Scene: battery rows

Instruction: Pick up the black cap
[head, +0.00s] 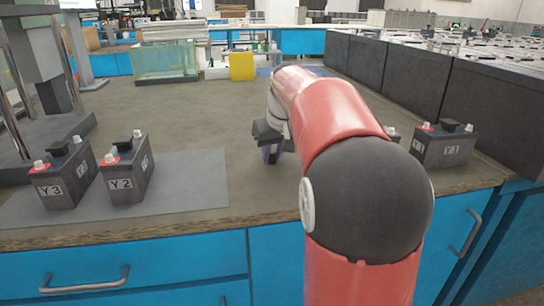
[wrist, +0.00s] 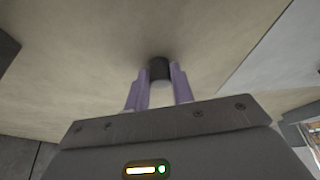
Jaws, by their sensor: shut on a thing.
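The black cap (wrist: 159,68) is a small dark cylinder between the two purple fingertips of my gripper (wrist: 159,74) in the wrist view. The fingers are shut on its sides. In the head view my gripper (head: 271,153) points down over the middle of the bench, and the cap is hidden there by the gripper. The brown bench surface lies behind the cap, close to it; I cannot tell whether they touch.
Batteries Y3 (head: 64,178) and Y2 (head: 127,172) stand on a grey mat (head: 196,180) at left. Battery Y1 (head: 446,145) stands at right, with a part-hidden object (head: 392,133) beside my arm. A glass tank (head: 165,62) and yellow container (head: 242,66) stand behind. The bench (head: 215,115) between is clear.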

